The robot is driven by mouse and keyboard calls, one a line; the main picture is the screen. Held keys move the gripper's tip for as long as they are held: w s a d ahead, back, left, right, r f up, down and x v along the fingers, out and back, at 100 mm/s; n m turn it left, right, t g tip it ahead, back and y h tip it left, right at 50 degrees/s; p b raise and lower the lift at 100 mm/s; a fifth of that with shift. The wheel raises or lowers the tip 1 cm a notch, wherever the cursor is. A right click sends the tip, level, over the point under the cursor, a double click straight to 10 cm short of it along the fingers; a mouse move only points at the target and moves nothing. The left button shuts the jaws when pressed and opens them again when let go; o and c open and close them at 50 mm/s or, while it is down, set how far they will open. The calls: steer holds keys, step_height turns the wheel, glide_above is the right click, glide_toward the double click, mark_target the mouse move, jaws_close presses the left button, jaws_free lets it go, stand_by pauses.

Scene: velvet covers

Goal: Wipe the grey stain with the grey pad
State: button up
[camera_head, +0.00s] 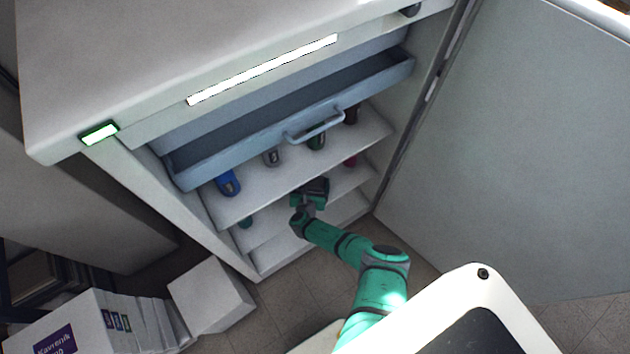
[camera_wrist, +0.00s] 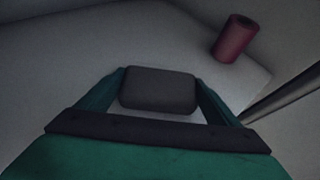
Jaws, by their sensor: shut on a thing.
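The dark grey pad (camera_wrist: 158,90) sits between the two green fingers of my gripper (camera_wrist: 160,82) in the wrist view. The gripper is shut on it. In the head view my gripper (camera_head: 314,190) reaches into the open cabinet, at a shelf below the pulled-out drawer. A pale shelf surface (camera_wrist: 90,55) lies under and beyond the pad in the wrist view. I cannot make out the grey stain in either view; the pad and gripper hide part of the shelf. I cannot tell whether the pad touches the shelf.
A dark red cylinder (camera_wrist: 235,38) stands near the shelf's right edge. The blue-grey drawer (camera_head: 250,133) hangs open above. A blue bottle (camera_head: 228,183) and several other containers stand on the upper shelf. The cabinet door (camera_head: 510,150) is open at right. White boxes (camera_head: 210,300) are at lower left.

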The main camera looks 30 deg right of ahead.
mark_target(285, 202)
steer(key=shift+a+f, duration=0.1)
steer(key=shift+a, duration=1.7)
steer(key=shift+s+a, duration=0.15)
steer(key=shift+a, duration=2.75)
steer(key=shift+s+a, duration=0.1)
steer(key=shift+a, duration=1.75)
steer(key=shift+d+r, duration=0.15)
steer(key=shift+r, duration=2.85)
